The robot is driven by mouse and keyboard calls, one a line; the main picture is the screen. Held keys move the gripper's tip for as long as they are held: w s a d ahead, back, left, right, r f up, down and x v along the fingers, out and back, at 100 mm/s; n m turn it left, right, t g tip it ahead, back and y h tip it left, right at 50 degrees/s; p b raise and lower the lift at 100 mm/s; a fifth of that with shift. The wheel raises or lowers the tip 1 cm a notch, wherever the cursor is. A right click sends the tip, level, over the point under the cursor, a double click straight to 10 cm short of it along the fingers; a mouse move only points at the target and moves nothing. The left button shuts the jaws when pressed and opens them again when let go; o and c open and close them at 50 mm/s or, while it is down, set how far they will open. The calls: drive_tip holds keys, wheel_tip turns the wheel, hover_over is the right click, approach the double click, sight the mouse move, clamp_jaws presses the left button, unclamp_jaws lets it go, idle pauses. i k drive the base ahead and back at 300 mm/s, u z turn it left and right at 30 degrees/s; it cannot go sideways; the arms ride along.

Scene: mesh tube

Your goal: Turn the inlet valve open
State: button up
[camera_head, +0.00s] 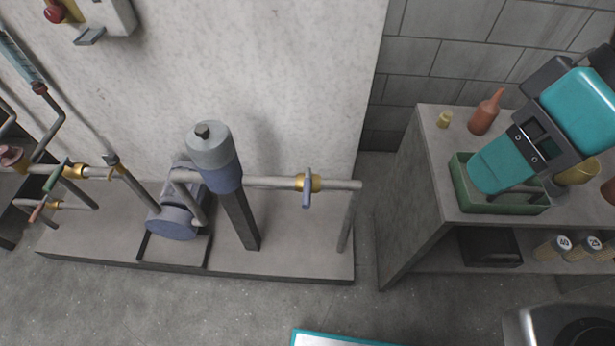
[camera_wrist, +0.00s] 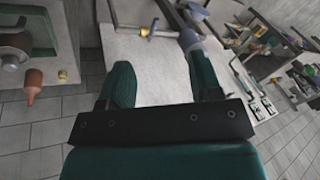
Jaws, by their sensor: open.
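A brass valve (camera_head: 314,183) with a blue lever handle (camera_head: 307,188) sits on the grey pipe right of the pump. The handle hangs across the pipe. It also shows in the wrist view (camera_wrist: 145,32), beyond my fingers. At the far left are a valve with a green handle (camera_head: 57,175) and a lower one with a red-orange handle (camera_head: 38,211). No label shows which is the inlet valve. My gripper (camera_wrist: 165,80) is open and empty, its teal fingers apart and clear of the valves. In the head view my teal arm is over the right bench.
The bench (camera_head: 405,205) at right carries a green tray (camera_head: 505,205), an orange bottle (camera_head: 485,113) and a small yellow pot (camera_head: 444,119). The blue-grey pump (camera_head: 174,219) and upright cylinder (camera_head: 213,155) stand on the low plinth (camera_head: 300,262). A wall is behind; floor in front is mostly clear.

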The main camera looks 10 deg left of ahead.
sight(308, 182)
drive_tip(key=u, duration=1.3)
drive_tip(key=i, duration=0.15)
drive_tip(key=z, duration=0.5)
